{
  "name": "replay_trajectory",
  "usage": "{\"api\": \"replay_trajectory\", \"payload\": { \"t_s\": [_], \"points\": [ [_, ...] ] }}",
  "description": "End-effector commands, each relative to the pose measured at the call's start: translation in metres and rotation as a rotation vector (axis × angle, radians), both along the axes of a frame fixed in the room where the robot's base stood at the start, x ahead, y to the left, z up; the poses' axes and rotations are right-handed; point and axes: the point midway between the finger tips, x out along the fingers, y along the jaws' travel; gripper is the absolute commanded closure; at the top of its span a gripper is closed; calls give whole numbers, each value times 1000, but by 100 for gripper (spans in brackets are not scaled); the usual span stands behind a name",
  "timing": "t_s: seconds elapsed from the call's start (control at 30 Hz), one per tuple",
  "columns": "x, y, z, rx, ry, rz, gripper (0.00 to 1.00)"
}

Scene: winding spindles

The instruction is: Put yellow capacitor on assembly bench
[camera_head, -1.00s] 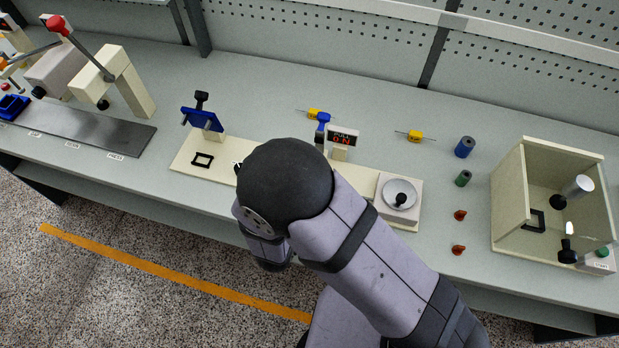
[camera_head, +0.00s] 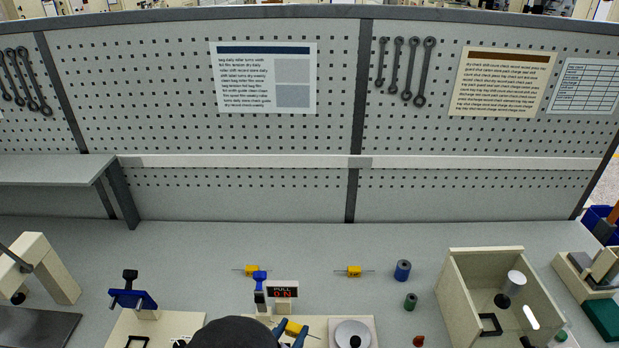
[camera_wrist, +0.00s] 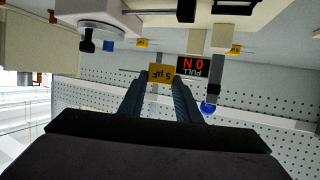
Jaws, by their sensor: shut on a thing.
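My gripper (camera_head: 291,332) is shut on a yellow capacitor (camera_head: 294,327), low in the middle of the head view beside the pull gauge. In the wrist view the held capacitor (camera_wrist: 161,73) sits between my fingertips (camera_wrist: 158,84), its label reading 5 µF upside down and its leads sticking out sideways. Whether it touches anything below is unclear. Two more yellow capacitors lie on the assembly bench (camera_head: 200,250), one left (camera_head: 248,270) behind the gauge and one further right (camera_head: 354,271).
The pull gauge display (camera_head: 282,291) reads 0 N, with a blue-topped post (camera_head: 260,281) beside it. A round plate (camera_head: 352,334), blue spool (camera_head: 402,270), green spool (camera_head: 410,301) and cream open box (camera_head: 460,300) stand to the right. The bench's back strip is clear.

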Motion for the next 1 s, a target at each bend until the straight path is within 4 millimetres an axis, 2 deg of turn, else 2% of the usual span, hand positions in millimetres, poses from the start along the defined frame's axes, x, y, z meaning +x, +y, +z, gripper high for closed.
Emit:
{"api": "replay_trajectory", "payload": {
  "t_s": [0.03, 0.2, 0.3, 0.43, 0.63, 0.83, 1.0],
  "points": [
    [5, -24, 8, -2, 0, -76, 91],
    [16, -98, 19, -3, -1, -296, 91],
    [20, -132, 25, -2, 0, -383, 91],
    [22, -165, 30, 0, -1, -469, 91],
    [22, -190, 35, 1, -1, -537, 91],
    [23, -194, 33, 1, -1, -548, 91],
    [23, -194, 20, 1, -1, -546, 91]
  ]
}}
